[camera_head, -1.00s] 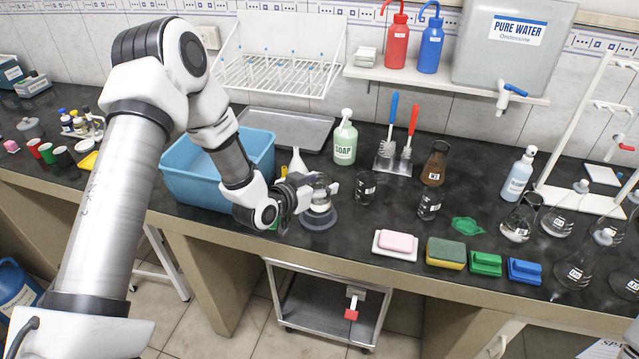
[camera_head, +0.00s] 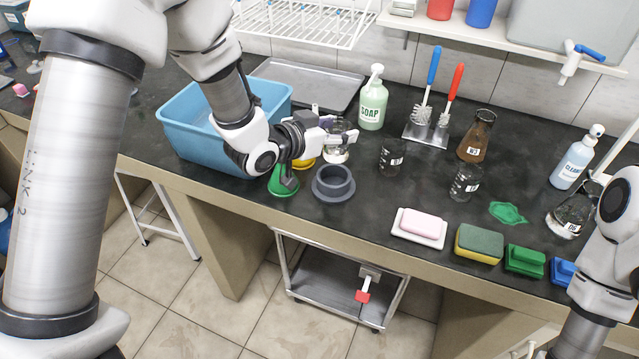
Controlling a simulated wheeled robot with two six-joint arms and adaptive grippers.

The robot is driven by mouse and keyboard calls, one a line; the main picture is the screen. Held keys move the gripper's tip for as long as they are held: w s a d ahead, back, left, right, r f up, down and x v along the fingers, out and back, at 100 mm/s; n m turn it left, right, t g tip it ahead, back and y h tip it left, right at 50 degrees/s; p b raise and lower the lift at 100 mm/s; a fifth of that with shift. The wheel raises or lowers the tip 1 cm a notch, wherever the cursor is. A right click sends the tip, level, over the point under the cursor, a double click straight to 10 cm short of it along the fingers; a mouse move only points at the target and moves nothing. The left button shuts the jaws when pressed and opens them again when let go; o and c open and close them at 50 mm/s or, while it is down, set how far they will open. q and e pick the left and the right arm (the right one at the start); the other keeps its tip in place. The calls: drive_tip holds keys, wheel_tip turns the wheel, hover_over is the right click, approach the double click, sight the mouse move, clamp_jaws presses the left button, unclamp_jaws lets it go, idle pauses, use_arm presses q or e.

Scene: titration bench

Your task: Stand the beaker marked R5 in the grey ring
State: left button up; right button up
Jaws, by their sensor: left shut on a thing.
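My left gripper (camera_head: 328,137) is shut on a small clear glass beaker (camera_head: 337,152), left of the soap bottle. Its marking is not readable, and the gripper partly hides it. The grey ring (camera_head: 333,190) lies on the dark bench just in front of the beaker, nearer the bench's front edge. The ring's opening looks empty. The beaker appears behind the ring, not in it; its exact height above the bench is hard to tell. My right gripper is out of view; only part of that arm shows at the lower right.
Two dark-looking beakers (camera_head: 391,160) (camera_head: 466,184) stand right.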

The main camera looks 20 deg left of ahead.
sight(334, 162)
use_arm(q)
drive_tip(key=shift+s+f, duration=0.35)
drive_tip(key=shift+f, duration=0.25)
drive_tip(key=shift+s+f, duration=0.3)
drive_tip(key=shift+f, duration=0.25)
drive_tip(key=f, duration=0.4)
drive_tip(key=w+f+p, duration=0.1)
drive_tip(key=f, duration=0.1)
drive_tip(key=shift+c, duration=0.7)
drive_tip(key=shift+s+a+f, duration=0.1)
drive_tip(key=shift+f, duration=0.35)
drive_tip(key=shift+f, duration=0.15)
drive_tip(key=o, duration=1.5)
drive_tip(key=shift+c, duration=0.2)
